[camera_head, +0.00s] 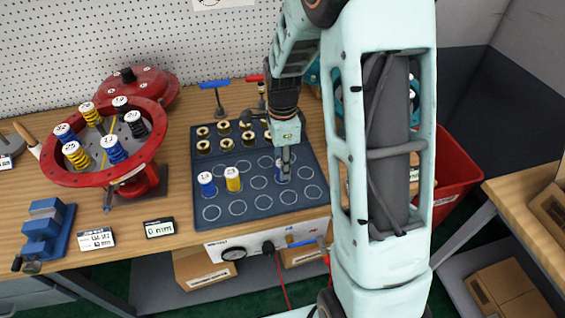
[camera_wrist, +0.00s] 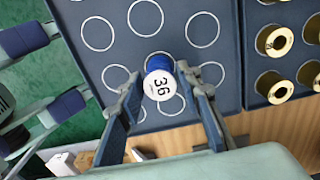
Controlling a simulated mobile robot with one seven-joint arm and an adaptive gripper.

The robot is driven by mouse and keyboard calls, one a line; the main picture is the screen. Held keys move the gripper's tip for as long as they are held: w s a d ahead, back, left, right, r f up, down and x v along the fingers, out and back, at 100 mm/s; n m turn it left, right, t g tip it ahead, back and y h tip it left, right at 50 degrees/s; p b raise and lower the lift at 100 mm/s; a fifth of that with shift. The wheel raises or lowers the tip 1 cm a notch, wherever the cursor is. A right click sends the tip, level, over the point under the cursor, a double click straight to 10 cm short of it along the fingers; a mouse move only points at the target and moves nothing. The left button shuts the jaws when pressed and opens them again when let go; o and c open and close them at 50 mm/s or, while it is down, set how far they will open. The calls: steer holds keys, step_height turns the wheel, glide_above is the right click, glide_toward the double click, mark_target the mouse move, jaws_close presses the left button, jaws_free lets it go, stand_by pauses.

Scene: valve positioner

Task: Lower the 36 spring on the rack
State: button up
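The 36 spring (camera_wrist: 158,64) is blue with a white cap marked 36. It sits between the two fingers of my gripper (camera_wrist: 161,80), whose tips appear to press on it from both sides. In the head view my gripper (camera_head: 284,172) points down over the right part of the dark blue rack (camera_head: 250,211), and a little blue of the spring shows at its fingers. The rack has rows of white circles, several of them empty around the spring in the wrist view. Whether the spring's bottom touches the rack is hidden.
A blue spring (camera_head: 207,184) and a yellow spring (camera_head: 233,179) stand on the rack's left. Several brass pieces (camera_head: 203,147) stand at its back. A red round fixture (camera_head: 65,178) with several springs is at the left. A blue vise (camera_head: 46,233) is at the front left.

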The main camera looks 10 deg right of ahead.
steer(key=shift+o, duration=1.1)
step_height(320, 180, up, 12)
steer(key=shift+w, duration=0.1)
